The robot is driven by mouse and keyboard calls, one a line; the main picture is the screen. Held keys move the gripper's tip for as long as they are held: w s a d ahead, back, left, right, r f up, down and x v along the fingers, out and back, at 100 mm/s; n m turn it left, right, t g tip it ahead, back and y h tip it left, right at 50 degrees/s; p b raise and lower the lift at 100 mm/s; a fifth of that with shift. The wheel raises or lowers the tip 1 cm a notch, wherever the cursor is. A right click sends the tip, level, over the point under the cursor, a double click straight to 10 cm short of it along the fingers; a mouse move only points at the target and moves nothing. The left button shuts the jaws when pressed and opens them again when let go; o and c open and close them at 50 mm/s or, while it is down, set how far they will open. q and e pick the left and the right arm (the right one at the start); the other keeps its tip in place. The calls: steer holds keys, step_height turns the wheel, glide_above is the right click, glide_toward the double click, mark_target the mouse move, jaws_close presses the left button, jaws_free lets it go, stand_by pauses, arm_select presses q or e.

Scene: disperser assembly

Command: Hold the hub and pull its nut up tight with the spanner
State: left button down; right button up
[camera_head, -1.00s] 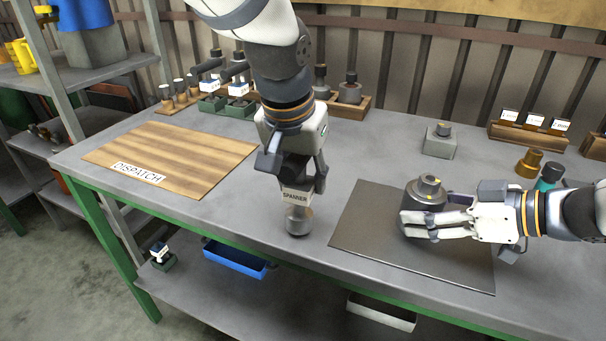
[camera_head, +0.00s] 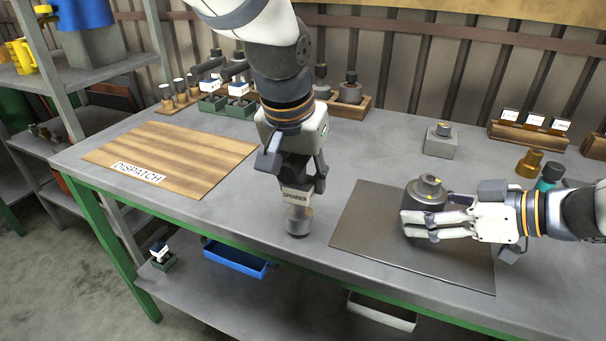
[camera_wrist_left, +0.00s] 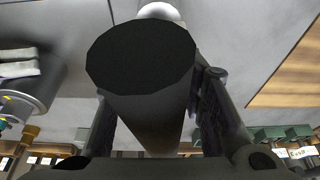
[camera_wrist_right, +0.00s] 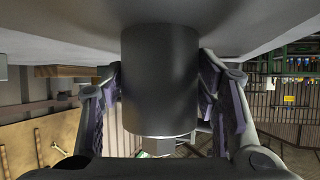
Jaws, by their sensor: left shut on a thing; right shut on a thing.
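The hub (camera_head: 427,192) is a dark grey cylinder with small yellow marks, upright over the dark mat. My right gripper (camera_head: 425,212) comes in from the right and is shut around it, low down. In the right wrist view the hub (camera_wrist_right: 160,75) fills the space between the fingers, with a light hex-shaped end, seemingly the nut (camera_wrist_right: 158,146). My left gripper (camera_head: 303,178) points down, shut on the spanner (camera_head: 298,222), which has a "SPANNER" label and a round grey lower end. In the left wrist view its dark shaft (camera_wrist_left: 150,115) is between the fingers. The spanner is left of the hub, apart from it.
The dark mat (camera_head: 365,225) lies under the hub. A wooden DISPATCH board (camera_head: 165,155) is at the left. A grey block (camera_head: 440,143), a brass part (camera_head: 530,163) and a teal-topped part (camera_head: 549,177) stand behind the right arm. Racks line the back. Table between board and mat is mostly clear.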

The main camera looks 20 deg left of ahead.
stand_by(0.3)
arm_select(q)
steer(key=w+d+r+m+g+h, duration=0.1)
steer(key=w+d+r+m+h, duration=0.1)
steer(key=w+d+r+m, duration=0.5)
steer(key=d+r+m+h, duration=0.2)
steer(key=d+r+m, duration=0.45)
steer(key=d, duration=0.65)
steer(key=n+y, duration=0.1)
steer(key=n, duration=0.4)
steer(key=a+f+n+t+y, duration=0.1)
steer(key=n+y, duration=0.1)
steer(key=n, duration=0.4)
steer(key=f+n+y, duration=0.1)
steer(key=n+y, duration=0.1)
steer(key=n, duration=0.3)
steer(key=shift+w+a+n+t, duration=0.2)
steer(key=shift+w+n+t, duration=0.15)
steer(key=shift+w+t, duration=0.05)
steer(key=shift+f, duration=0.6)
